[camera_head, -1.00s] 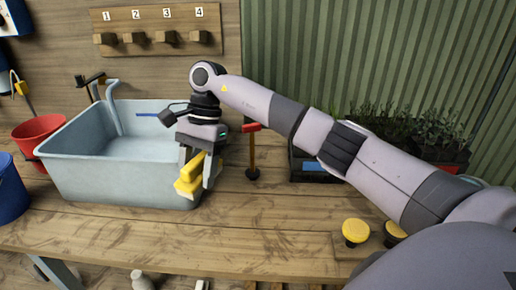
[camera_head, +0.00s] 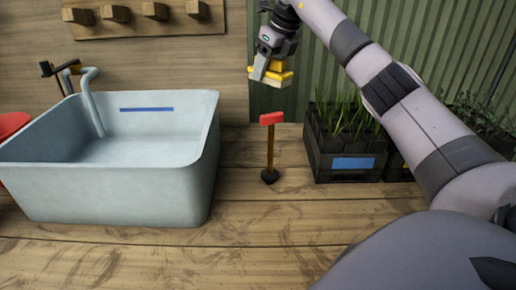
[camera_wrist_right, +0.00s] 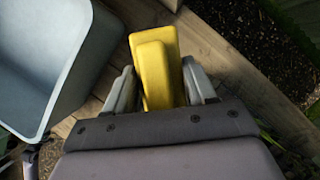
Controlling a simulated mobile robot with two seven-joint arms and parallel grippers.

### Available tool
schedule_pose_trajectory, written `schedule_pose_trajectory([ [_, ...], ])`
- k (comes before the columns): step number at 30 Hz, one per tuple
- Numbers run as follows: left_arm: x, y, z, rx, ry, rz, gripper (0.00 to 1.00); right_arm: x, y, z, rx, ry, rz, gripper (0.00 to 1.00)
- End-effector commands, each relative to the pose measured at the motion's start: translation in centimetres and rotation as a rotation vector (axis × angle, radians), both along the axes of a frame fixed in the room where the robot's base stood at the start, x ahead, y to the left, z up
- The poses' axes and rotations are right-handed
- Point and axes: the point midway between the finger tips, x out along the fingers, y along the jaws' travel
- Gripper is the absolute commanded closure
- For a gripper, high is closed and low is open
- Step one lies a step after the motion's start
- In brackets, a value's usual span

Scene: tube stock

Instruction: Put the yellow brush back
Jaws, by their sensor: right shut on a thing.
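The yellow brush (camera_head: 284,74) is in my right gripper (camera_head: 269,78), raised above the bench in the upper middle of the head view. One grey finger shows in front of the brush. In the right wrist view, the brush (camera_wrist_right: 160,65) lies between the two fingers, pointing away from the wrist. The brush appears clear of the bench, the basin and the wall. A wooden rack (camera_head: 215,30) with several pegs is on the wall at the upper left, cut off at the top edge. My left gripper is out of view.
A grey-blue basin (camera_head: 110,190) with a tap (camera_head: 92,100) stands at the left. A dark planter crate (camera_head: 345,165) with grass is at the right. The bench front is clear.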

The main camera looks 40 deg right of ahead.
Motion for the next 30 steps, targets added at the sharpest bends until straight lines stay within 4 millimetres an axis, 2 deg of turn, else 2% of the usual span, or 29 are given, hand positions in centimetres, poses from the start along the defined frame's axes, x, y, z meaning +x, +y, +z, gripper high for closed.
schedule_pose_trajectory([
  [5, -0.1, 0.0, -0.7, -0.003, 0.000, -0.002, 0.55, -0.1, -0.5, -2.6, -0.002, 0.004, -0.028, 0.69],
  [12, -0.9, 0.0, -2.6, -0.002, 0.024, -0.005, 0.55, -0.2, -0.4, -9.1, -0.001, 0.007, -0.024, 0.69],
  [18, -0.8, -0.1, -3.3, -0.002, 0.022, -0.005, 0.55, -0.2, -0.4, -13.7, -0.001, 0.004, -0.023, 0.69],
  [30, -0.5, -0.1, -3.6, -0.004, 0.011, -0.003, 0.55, -0.2, -0.4, -17.7, -0.001, 0.004, -0.022, 0.69],
])
